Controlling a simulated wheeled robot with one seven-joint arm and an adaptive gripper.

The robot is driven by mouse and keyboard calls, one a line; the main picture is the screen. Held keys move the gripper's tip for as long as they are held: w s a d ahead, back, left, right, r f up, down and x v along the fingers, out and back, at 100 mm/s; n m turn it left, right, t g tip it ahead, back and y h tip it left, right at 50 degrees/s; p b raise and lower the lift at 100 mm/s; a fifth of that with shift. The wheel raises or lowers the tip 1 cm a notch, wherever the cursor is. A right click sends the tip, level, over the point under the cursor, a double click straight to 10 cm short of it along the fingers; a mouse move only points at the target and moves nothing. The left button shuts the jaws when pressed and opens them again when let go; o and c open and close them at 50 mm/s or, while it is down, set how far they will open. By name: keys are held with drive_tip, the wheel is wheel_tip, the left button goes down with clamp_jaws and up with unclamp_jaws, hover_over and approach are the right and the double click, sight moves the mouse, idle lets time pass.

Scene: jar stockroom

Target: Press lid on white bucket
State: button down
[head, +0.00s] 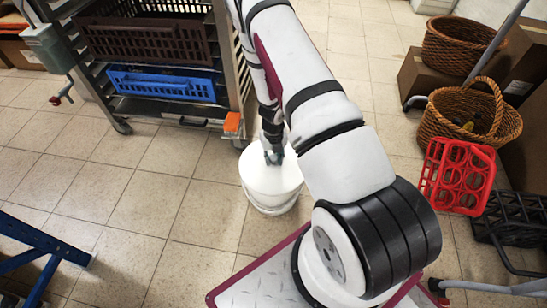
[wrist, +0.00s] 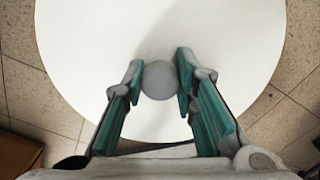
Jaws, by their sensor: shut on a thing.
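The white bucket (head: 272,205) stands upright on the tiled floor in the middle of the head view. The white lid (head: 288,172) is on top of it or just over it; I cannot tell whether its rim is seated all round. In the wrist view the lid (wrist: 160,25) fills most of the picture and hides the bucket. My gripper (head: 272,157) points down at the lid's middle. In the wrist view my gripper (wrist: 158,70) has its green-padded fingers closed around the lid's round grey knob (wrist: 160,82).
A metal rack (head: 235,65) with a dark crate (head: 150,42) and a blue crate (head: 162,84) stands behind left of the bucket. Wicker baskets (head: 470,118) and a red bottle carrier (head: 457,178) are at right. A blue frame (head: 45,245) is front left. Floor left of the bucket is clear.

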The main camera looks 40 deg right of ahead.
drive_tip(key=shift+f, duration=0.3)
idle(1.3)
drive_tip(key=c, duration=1.2)
unclamp_jaws()
drive_tip(key=shift+o, duration=0.5)
drive_tip(key=o, duration=0.4)
drive_tip(key=shift+c, duration=0.2)
drive_tip(key=shift+r, duration=0.15)
drive_tip(key=shift+r+p, duration=3.15)
drive_tip(key=shift+r, duration=0.25)
